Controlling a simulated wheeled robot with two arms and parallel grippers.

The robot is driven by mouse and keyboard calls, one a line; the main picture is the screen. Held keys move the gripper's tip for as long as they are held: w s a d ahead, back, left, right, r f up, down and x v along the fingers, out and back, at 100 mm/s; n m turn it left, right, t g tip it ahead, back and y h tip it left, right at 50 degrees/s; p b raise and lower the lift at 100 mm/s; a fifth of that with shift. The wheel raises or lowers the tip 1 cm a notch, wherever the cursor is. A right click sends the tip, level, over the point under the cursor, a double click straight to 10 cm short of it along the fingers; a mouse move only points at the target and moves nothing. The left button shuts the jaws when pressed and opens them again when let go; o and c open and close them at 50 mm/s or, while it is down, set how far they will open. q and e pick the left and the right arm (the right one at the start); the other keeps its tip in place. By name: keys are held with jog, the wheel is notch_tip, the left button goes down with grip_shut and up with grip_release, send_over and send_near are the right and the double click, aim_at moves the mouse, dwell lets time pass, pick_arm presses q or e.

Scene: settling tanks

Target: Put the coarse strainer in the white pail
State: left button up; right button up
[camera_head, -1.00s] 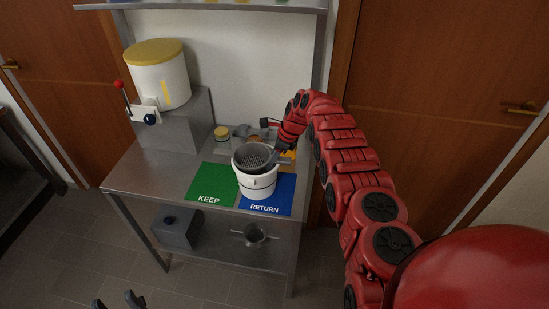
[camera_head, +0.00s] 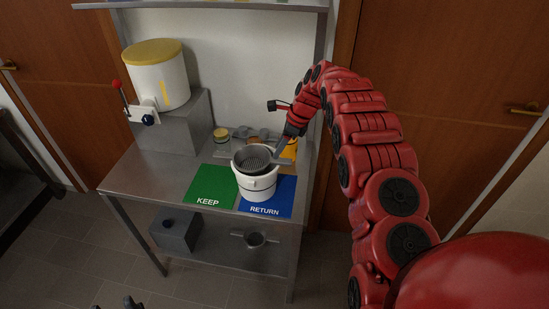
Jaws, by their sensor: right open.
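The coarse strainer (camera_head: 254,157) is a grey, ribbed or perforated bowl. It sits in the mouth of the white pail (camera_head: 257,188), with its upper part showing above the pail's rim. The pail stands upright on the blue RETURN mat (camera_head: 278,199), near its left edge. My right gripper (camera_head: 281,154) is open just behind and to the right of the strainer's rim; whether it touches the rim is too small to tell. My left gripper (camera_head: 132,303) shows only as dark tips at the bottom edge.
A green KEEP mat (camera_head: 208,188) lies to the left of the pail. Behind are a yellow-lidded jar (camera_head: 221,136), grey fittings and an orange item (camera_head: 289,150). A white tank (camera_head: 158,78) stands on a grey block (camera_head: 175,122). The table's front left is clear.

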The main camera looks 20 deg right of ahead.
jog(key=p+v, duration=0.3)
jog(key=v, duration=0.2)
jog(key=shift+s+r, duration=0.1)
jog(key=shift+r, duration=0.15)
jog(key=shift+d, duration=0.1)
